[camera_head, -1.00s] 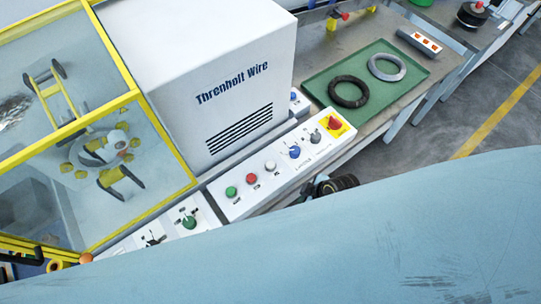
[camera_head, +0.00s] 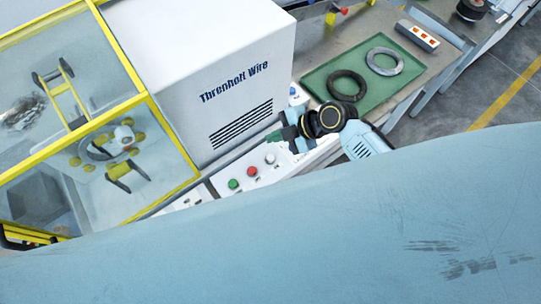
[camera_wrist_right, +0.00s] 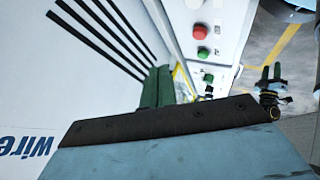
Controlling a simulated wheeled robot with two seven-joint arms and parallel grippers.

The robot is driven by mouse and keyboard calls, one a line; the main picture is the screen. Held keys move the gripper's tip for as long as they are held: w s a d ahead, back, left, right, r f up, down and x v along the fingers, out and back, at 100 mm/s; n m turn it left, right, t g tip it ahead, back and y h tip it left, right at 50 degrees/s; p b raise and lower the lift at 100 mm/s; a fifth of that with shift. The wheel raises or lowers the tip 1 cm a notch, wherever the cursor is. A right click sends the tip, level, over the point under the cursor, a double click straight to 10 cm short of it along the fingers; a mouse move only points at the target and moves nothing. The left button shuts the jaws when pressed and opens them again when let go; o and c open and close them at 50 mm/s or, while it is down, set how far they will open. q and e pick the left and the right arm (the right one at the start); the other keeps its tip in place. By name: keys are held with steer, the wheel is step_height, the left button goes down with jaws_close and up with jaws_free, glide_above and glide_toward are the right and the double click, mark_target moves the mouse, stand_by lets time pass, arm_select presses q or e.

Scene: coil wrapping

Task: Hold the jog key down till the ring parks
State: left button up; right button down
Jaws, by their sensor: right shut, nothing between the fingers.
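In the head view the wrapping ring (camera_head: 98,149), dark with yellow rollers, sits inside the yellow-framed guard. The white control panel (camera_head: 262,179) carries a green button (camera_head: 233,184), a red button (camera_head: 251,171) and a white button (camera_head: 270,158). I cannot tell which control is the jog key. My right gripper (camera_head: 274,136) is shut and empty, above the panel by the cabinet's lower edge; its arm hides the panel's right part. Its green fingers show in the right wrist view (camera_wrist_right: 156,87). My left gripper (camera_wrist_right: 271,72) appears there, fingers slightly apart.
The white Threnholt Wire cabinet (camera_head: 225,50) stands behind the panel. A green tray (camera_head: 318,79) holds a dark coil (camera_head: 347,85) and a grey coil (camera_head: 384,61). My pale blue arm covers the lower head view.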

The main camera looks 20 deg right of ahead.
steer(key=shift+f, duration=0.15)
step_height(320, 180, down, 8)
steer(key=b, duration=0.6)
steer(key=shift+f+b, duration=0.3)
steer(key=shift+b, duration=0.25)
steer(key=shift+f, duration=0.1)
stand_by(1.2)
steer(key=shift+f+b, duration=0.3)
steer(key=shift+b, duration=0.25)
steer(key=shift+f+b, duration=0.5)
stand_by(0.6)
stand_by(0.5)
steer(key=shift+r+p, duration=0.65)
steer(key=shift+r, duration=0.25)
